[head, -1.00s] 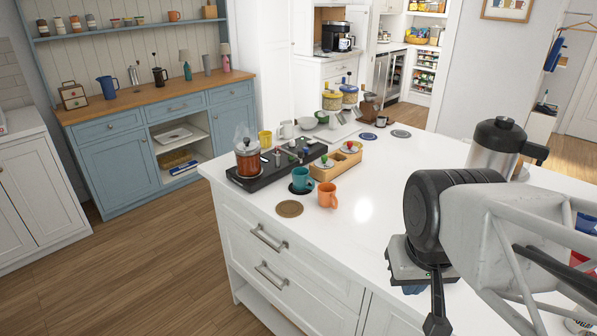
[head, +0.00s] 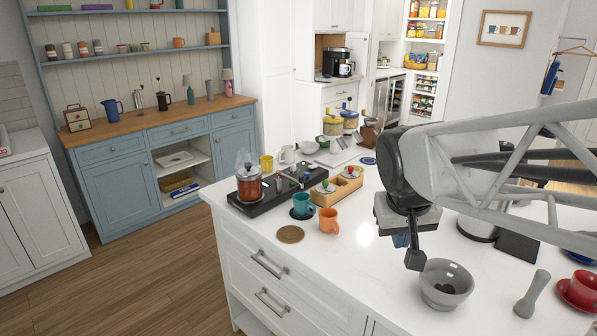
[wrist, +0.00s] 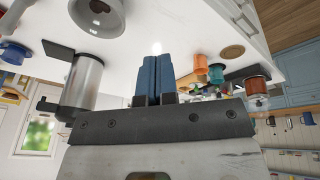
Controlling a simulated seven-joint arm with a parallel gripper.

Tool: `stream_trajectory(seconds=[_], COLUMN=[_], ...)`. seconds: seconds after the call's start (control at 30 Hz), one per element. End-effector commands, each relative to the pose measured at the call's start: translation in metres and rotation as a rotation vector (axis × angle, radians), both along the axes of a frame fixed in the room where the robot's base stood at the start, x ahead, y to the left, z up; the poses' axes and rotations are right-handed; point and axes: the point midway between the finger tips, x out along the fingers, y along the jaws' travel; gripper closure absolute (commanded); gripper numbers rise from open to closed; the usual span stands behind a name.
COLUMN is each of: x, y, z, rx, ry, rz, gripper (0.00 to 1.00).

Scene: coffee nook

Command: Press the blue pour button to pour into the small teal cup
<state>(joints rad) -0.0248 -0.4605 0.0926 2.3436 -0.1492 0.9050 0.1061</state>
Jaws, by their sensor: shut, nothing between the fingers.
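The small teal cup (head: 304,204) stands on a dark round coaster by the front of the black pouring base (head: 250,207); it also shows in the wrist view (wrist: 216,74). A glass pot of amber liquid (head: 249,184) sits at the base's left end and appears in the wrist view (wrist: 257,84). Small coloured knobs or buttons stand on the base; I cannot make out which is blue. My gripper (head: 401,241) is shut and empty, above the counter to the right of the cup and base, well apart from them. Its blue fingers (wrist: 153,62) are together in the wrist view.
An orange mug (head: 329,221) stands right of the teal cup, close to it. A wooden box (head: 350,186) is behind. A grey bowl (head: 444,287), pestle (head: 531,294) and red cup (head: 582,288) are at right. Bare counter lies between mug and gripper.

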Motion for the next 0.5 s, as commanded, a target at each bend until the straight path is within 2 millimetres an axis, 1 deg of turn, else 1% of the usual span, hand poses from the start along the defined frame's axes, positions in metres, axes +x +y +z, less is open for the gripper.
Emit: stream_trajectory(seconds=[0.03, 0.5], x=[0.012, 0.118], y=[0.000, 0.003], z=[0.003, 0.028], rx=[-0.010, -0.091], ry=[-0.003, -0.041], rz=[0.003, 0.012], gripper=[1.00, 1.00])
